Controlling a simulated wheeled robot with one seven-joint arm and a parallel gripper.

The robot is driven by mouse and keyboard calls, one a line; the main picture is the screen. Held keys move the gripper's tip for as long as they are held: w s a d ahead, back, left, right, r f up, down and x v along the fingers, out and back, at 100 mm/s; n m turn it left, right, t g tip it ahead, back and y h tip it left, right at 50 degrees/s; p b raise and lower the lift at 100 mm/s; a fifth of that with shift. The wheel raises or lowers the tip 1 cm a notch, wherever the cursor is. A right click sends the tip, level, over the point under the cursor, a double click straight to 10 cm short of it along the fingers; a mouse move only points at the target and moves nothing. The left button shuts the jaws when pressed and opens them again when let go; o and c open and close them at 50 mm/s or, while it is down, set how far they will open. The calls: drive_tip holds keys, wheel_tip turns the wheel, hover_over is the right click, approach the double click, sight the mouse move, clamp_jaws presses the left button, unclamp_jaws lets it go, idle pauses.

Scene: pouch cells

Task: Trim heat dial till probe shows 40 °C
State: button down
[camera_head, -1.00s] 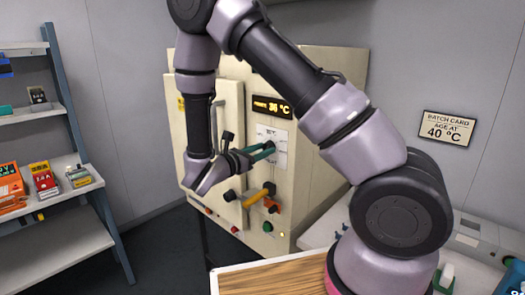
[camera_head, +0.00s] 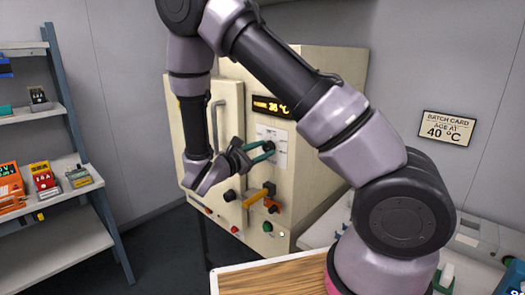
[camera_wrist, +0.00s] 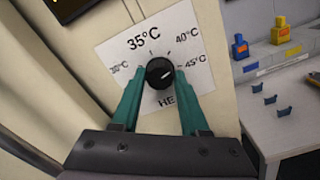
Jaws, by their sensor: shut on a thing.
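The black heat dial (camera_wrist: 159,73) sits on a white scale card (camera_wrist: 185,50) marked 30, 35, 40 and 45 °C. My gripper (camera_wrist: 160,80) has its green fingers closed on either side of the dial; the pair also shows in the head view (camera_head: 262,152). A pale mark on the dial points right, roughly toward the 45 °C side. The probe display (camera_head: 271,107) on the oven front glows orange and seems to read 36 °C, though its digits are blurred and my arm covers its right edge. The batch card (camera_head: 447,127) on the wall says to age at 40 °C.
The cream oven (camera_head: 312,190) has a door handle (camera_head: 216,125) left of the dial. An orange-yellow lever (camera_head: 258,195), a black knob (camera_head: 230,195) and coloured buttons sit below. A stocked shelf (camera_head: 60,165) stands left; a wooden-topped table (camera_head: 265,279) is in front.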

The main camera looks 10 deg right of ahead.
drive_tip(key=shift+m, duration=1.3)
drive_tip(key=shift+c, duration=2)
unclamp_jaws()
drive_tip(key=v, duration=1.1)
drive_tip(key=shift+d, duration=0.15)
